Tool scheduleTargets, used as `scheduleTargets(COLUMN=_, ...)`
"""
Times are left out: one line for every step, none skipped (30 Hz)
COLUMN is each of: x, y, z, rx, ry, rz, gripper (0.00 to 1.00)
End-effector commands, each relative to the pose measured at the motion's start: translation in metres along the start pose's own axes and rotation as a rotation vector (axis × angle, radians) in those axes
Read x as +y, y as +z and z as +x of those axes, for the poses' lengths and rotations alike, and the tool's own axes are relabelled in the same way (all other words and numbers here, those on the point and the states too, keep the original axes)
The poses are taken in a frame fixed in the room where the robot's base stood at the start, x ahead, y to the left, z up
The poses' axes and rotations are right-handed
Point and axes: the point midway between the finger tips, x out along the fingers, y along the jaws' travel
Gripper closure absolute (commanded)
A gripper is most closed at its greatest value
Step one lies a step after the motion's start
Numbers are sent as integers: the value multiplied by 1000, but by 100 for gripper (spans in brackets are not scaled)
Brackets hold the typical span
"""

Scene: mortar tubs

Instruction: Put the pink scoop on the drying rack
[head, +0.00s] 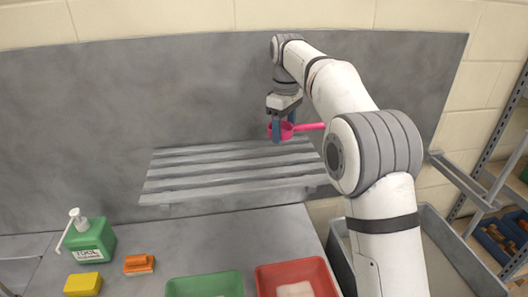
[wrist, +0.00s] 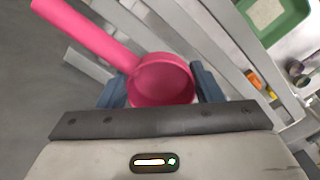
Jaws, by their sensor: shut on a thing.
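The pink scoop (head: 287,131) is held by my gripper (head: 282,128), above the back right part of the slatted drying rack (head: 230,172). In the head view its handle points right. In the wrist view the scoop's round cup (wrist: 161,80) sits between the two blue fingers of my gripper (wrist: 160,88), and the handle runs to the upper left. The rack is grey, mounted against the grey back panel, with no other thing on it. Its slats also show in the wrist view (wrist: 225,70). The exact gap between scoop and slats is hard to tell.
On the counter below stand a green soap bottle (head: 90,240), a yellow sponge (head: 83,284), an orange brush-like block (head: 139,264), a green tub (head: 205,284) and a red tub (head: 296,278) with pale contents. A metal sink basin (head: 440,245) and shelving (head: 500,215) are at the right.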

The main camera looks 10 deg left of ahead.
Motion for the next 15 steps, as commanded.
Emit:
scheduleTargets(x=-3, y=-2, z=9, rx=-2, ry=-2, rz=-5, gripper=65)
scheduleTargets(x=-4, y=-2, z=13, rx=-3, ry=-3, rz=-7, gripper=65)
scheduleTargets(x=-5, y=-4, z=18, rx=-1, ry=-1, rz=-10, gripper=65)
scheduleTargets(x=-6, y=-4, z=21, rx=-2, ry=-2, rz=-11, gripper=65)
scheduleTargets(x=-6, y=-5, z=23, rx=-2, ry=-2, rz=-13, gripper=65)
scheduleTargets(x=-7, y=-6, z=26, rx=-1, ry=-1, rz=-14, gripper=65)
scheduleTargets(x=-7, y=-7, z=30, rx=-1, ry=-1, rz=-16, gripper=65)
scheduleTargets(x=-8, y=-7, z=34, rx=-2, ry=-2, rz=-17, gripper=65)
scheduleTargets(x=-9, y=-7, z=40, rx=-2, ry=-2, rz=-18, gripper=65)
scheduleTargets(x=-10, y=-7, z=45, rx=-3, ry=-3, rz=-19, gripper=65)
scheduleTargets(x=-10, y=-8, z=49, rx=-2, ry=-2, rz=-20, gripper=65)
scheduleTargets(x=-10, y=-8, z=55, rx=-3, ry=-3, rz=-21, gripper=65)
scheduleTargets(x=-10, y=-9, z=58, rx=-1, ry=-1, rz=-21, gripper=65)
scheduleTargets(x=-10, y=-9, z=62, rx=-2, ry=-2, rz=-22, gripper=65)
scheduleTargets(x=-11, y=-9, z=64, rx=-1, ry=-1, rz=-22, gripper=65)
